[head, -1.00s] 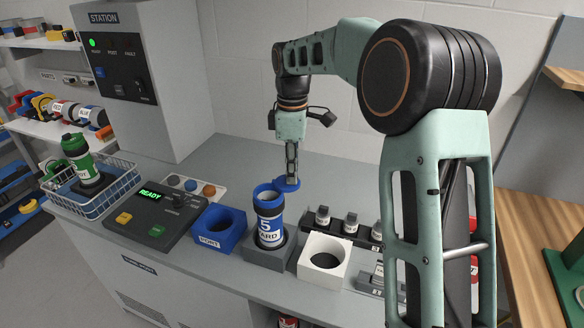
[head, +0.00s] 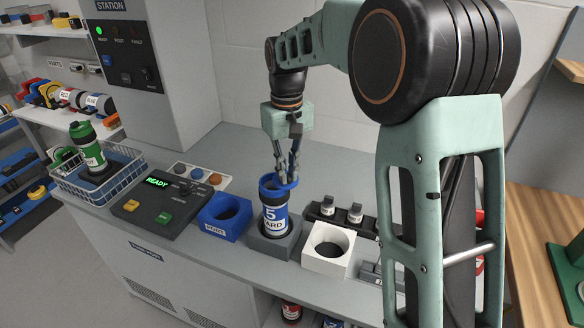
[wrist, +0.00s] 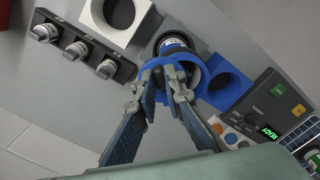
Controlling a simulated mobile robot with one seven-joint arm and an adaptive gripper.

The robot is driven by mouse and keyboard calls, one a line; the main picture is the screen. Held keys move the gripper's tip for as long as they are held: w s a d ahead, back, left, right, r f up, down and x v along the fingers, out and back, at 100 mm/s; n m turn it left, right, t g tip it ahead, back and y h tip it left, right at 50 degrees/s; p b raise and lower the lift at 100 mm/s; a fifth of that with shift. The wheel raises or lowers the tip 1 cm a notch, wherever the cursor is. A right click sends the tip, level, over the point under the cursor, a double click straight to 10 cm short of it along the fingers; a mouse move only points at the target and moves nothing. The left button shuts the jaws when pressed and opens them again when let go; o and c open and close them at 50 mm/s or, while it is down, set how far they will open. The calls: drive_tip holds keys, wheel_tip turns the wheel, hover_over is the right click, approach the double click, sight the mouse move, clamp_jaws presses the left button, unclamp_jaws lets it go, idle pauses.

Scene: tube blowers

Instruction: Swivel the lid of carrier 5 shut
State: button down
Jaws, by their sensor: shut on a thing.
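Carrier 5 (head: 274,216) is a blue and white tube with a big 5 on its label. It stands upright in a grey square holder (head: 262,246). Its blue lid (head: 289,187) sits at the carrier's top, toward the back right. In the wrist view the blue lid (wrist: 191,60) lies partly over the carrier's mouth (wrist: 172,44), and a dark part of the mouth still shows. My gripper (head: 284,180) reaches down from above, its fingers shut on the lid; in the wrist view the fingertips (wrist: 163,74) hide part of it.
A blue port block (head: 210,228) stands left of the carrier, a white block (head: 313,262) with a round hole right of it. Behind is a dark rack (head: 330,213) with grey knobs. The control box (head: 150,211) reads READY; a wire basket (head: 68,199) holds a green carrier.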

drive_tip(key=m, duration=0.1)
drive_tip(key=a+m, duration=0.1)
drive_tip(key=m, duration=0.1)
drive_tip(key=a+m, duration=0.1)
drive_tip(key=shift+s+m+p, duration=0.25)
drive_tip(key=shift+m+p, duration=0.05)
drive_tip(key=shift+w+a+m+p, duration=0.1)
drive_tip(key=shift+a+m+p, duration=0.3)
drive_tip(key=shift+m, duration=0.75)
drive_tip(key=shift+w+a+m+p, duration=0.1)
drive_tip(key=shift+a+m, duration=0.45)
drive_tip(key=shift+m, duration=0.6)
drive_tip(key=c, duration=2)
unclamp_jaws()
wheel_tip(320, 180, up, 12)
drive_tip(key=shift+s+r, duration=0.1)
